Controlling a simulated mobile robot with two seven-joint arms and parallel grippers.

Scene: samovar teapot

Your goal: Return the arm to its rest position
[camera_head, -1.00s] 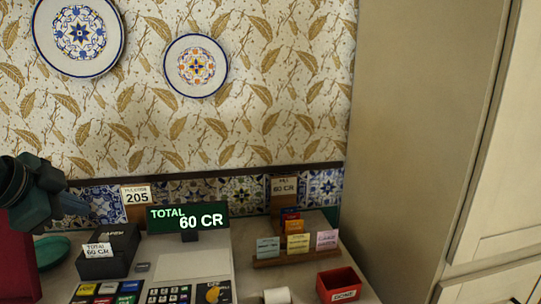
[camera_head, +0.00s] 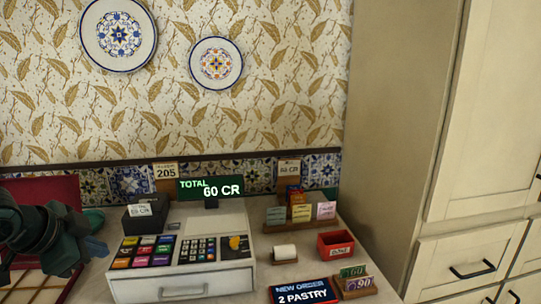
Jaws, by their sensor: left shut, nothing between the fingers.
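My left gripper (camera_head: 92,247) is at the left edge of the head view, dark and pointing right. It is shut and empty, left of the cash register (camera_head: 185,262) and apart from it as far as I can tell. My left arm (camera_head: 35,225) covers part of a red panel behind it. My right gripper is not in view.
The register's display (camera_head: 210,187) reads TOTAL 60 CR. A dark box (camera_head: 146,217), a card rack (camera_head: 300,222), a red tray (camera_head: 336,245) and a NEW ORDER sign (camera_head: 303,291) stand on the counter. A tall cabinet (camera_head: 400,120) bounds the right side.

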